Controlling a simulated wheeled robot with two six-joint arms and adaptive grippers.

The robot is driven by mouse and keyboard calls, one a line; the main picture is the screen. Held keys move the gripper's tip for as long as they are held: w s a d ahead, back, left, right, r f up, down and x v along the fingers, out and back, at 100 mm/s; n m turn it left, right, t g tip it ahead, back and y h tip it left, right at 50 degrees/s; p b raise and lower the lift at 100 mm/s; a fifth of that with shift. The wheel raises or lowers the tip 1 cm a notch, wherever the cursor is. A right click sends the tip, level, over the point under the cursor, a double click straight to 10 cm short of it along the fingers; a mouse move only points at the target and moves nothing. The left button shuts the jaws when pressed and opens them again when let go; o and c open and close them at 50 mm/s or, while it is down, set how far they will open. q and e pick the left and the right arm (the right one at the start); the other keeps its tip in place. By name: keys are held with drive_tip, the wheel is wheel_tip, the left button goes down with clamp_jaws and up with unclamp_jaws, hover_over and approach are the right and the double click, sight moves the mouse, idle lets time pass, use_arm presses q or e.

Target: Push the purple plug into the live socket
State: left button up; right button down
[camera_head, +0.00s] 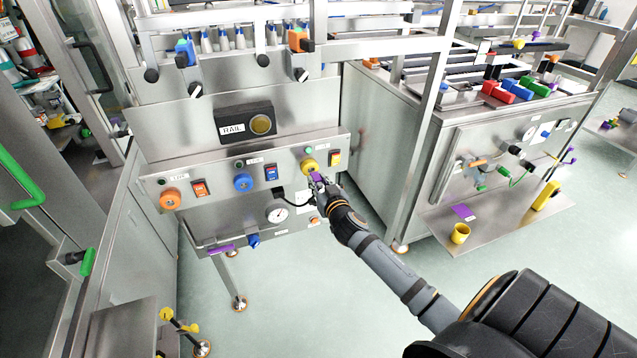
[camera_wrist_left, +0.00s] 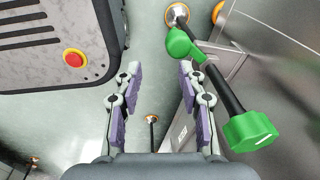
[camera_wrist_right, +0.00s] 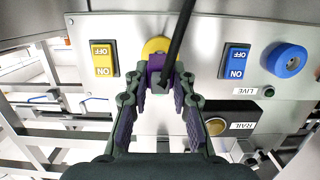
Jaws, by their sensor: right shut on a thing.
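The purple plug (camera_head: 316,177) is between the fingers of my right gripper (camera_head: 318,185), at the front of the yellow socket (camera_head: 308,166). In the right wrist view the plug (camera_wrist_right: 156,62) overlaps the yellow ring (camera_wrist_right: 158,46), and my right gripper (camera_wrist_right: 158,84) is shut on it. A black cable crosses in front; how deep the plug sits is hidden. The LIVE label (camera_wrist_right: 250,91) is beside the blue socket (camera_wrist_right: 287,60) and its blue switch (camera_wrist_right: 235,61). My left gripper (camera_wrist_left: 157,85) is open and empty; the head view does not show it.
The RAIL box (camera_head: 246,124) is above. A green-handled black bar (camera_wrist_left: 225,88) stands close to my left gripper.

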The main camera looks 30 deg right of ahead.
drive_tip(key=shift+x, duration=1.05)
idle(0.4)
drive_tip(key=shift+r, duration=0.15)
drive_tip(key=c, duration=1.1)
unclamp_jaws()
drive_tip(key=shift+o, duration=0.2)
drive_tip(key=shift+s, duration=0.1)
drive_tip(key=shift+v, duration=3.4)
